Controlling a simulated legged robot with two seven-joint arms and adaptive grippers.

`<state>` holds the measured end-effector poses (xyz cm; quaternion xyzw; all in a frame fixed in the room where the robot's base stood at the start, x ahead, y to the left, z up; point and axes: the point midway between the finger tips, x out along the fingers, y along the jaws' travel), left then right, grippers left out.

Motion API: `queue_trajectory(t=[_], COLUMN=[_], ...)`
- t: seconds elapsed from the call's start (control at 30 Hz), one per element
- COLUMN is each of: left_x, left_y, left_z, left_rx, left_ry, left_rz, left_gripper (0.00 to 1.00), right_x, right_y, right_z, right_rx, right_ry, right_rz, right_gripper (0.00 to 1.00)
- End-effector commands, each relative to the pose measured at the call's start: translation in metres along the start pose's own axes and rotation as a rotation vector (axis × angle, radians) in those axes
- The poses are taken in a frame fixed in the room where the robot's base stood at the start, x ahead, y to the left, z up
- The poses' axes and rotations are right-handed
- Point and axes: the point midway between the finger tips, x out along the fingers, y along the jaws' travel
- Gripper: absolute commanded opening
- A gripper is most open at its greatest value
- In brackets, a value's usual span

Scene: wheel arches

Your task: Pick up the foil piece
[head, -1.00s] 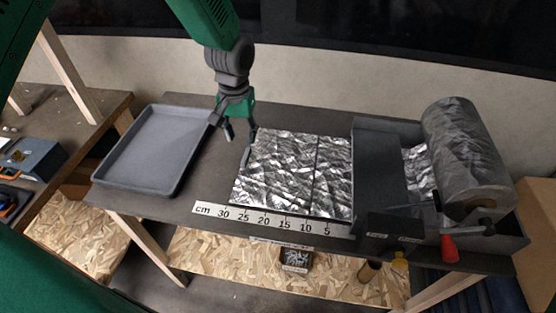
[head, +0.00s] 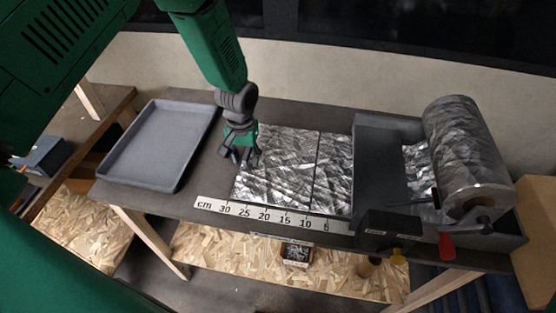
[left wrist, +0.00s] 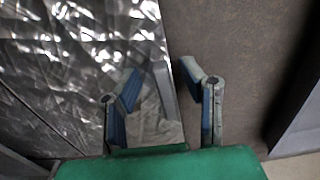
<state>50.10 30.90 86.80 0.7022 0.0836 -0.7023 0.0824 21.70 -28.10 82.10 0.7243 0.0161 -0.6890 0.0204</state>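The foil piece (head: 276,170) is a crinkled silver sheet lying flat on the dark bench, beside the centimetre scale. A dark line separates it from more foil (head: 334,175) to its right. My left gripper (head: 241,158) is at the foil's left edge in the head view. In the left wrist view the fingers of my left gripper (left wrist: 160,90) are apart, one over the foil (left wrist: 85,60) and one over the bare bench past its edge. I cannot tell whether the fingertips touch the sheet. My right gripper is not in view.
A grey empty tray (head: 160,183) sits left on the bench. A foil roll (head: 465,150) with a red-handled crank and a dark dispenser (head: 381,165) stand right. A cm scale (head: 265,215) runs along the front. A lower shelf (head: 215,248) holds small items.

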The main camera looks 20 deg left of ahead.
Motion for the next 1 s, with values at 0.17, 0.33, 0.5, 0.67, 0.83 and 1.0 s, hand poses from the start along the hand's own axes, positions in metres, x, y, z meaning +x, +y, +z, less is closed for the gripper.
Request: queue_trajectory(t=[0.17,0.33,0.5,0.67,0.83,1.0], left_x=[0.000,0.000,-0.002,-0.021,-0.057,-0.086], left_y=[-0.001,-0.001,-0.001,-0.001,-0.001,-0.001], left_z=[-0.001,-0.001,-0.001,-0.002,-0.001,-0.002], left_rx=[0.000,0.000,0.000,0.000,-0.001,-0.001], left_ry=[-0.001,0.000,0.000,0.004,0.004,0.003], left_rz=[0.002,0.002,0.002,0.002,0.002,0.002], left_gripper=[0.00,0.00,0.00,0.00,0.00,0.00], right_x=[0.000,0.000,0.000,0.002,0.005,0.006], right_y=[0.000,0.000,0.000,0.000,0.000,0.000], right_z=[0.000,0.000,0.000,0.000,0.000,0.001], right_rx=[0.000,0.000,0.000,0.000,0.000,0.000], right_ry=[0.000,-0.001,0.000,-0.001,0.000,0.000], right_rz=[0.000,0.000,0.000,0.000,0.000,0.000], right_gripper=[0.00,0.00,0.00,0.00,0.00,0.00])
